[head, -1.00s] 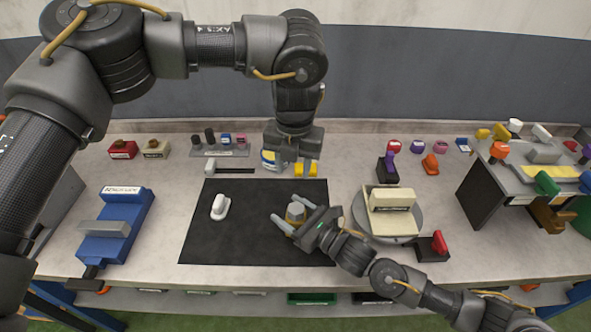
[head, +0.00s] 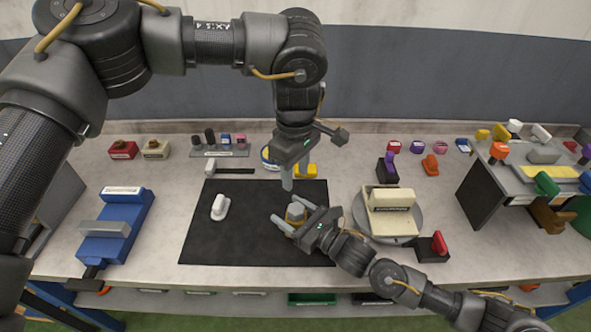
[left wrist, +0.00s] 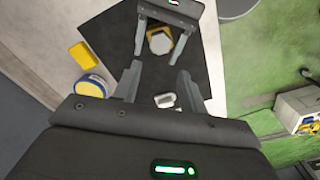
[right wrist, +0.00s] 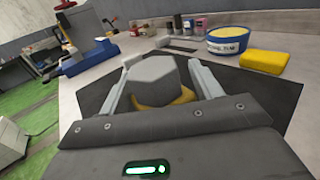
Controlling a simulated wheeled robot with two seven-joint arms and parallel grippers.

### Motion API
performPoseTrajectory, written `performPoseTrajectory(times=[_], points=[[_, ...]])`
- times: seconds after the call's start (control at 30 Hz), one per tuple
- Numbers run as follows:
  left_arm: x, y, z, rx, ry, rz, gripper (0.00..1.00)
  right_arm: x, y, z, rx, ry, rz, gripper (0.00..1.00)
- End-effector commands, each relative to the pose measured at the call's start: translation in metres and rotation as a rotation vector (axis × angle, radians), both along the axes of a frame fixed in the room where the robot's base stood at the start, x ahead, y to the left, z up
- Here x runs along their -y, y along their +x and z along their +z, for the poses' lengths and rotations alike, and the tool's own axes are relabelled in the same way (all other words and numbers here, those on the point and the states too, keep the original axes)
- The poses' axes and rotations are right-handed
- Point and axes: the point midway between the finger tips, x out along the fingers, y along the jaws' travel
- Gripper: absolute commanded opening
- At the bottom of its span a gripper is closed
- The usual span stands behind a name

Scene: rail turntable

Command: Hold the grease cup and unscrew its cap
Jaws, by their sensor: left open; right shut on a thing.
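The grease cup (head: 296,213) stands on the black mat, with a yellow body and a grey faceted cap (right wrist: 152,80). My right gripper (head: 284,208) is shut on the cup from the right, its fingers on either side of it. In the right wrist view the cap sticks up between the fingers, and the yellow body (right wrist: 168,98) shows lower down. My left gripper (head: 288,186) points down above the mat, behind the cup, open and empty. In the left wrist view the cup (left wrist: 160,42) lies beyond its open fingertips (left wrist: 155,74), apart from them.
A white handled thing (head: 220,209) lies on the black mat (head: 240,245). A yellow sponge (right wrist: 264,61) and a labelled round tub (right wrist: 232,42) stand behind the mat. A blue vise-like device (head: 115,225) is at left, a cream block on a round turntable (head: 370,228) at right.

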Motion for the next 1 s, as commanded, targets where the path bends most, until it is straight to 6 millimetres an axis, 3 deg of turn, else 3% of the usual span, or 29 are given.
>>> performPoseTrajectory(times=[0.27, 0.7, 1.0], points=[[0.0, 0.0, -0.009, -0.002, 0.001, -0.011, 0.42, 0.0, 0.0, 0.0, 0.001, 0.001, 0.0, 0.23], [0.0, -0.001, -0.086, -0.003, 0.002, -0.009, 0.42, 0.0, 0.0, 0.001, 0.001, 0.001, 0.0, 0.23], [0.0, 0.0, -0.117, 0.0, 0.001, -0.009, 0.42, 0.0, 0.0, 0.001, 0.001, 0.001, 0.0, 0.23]])
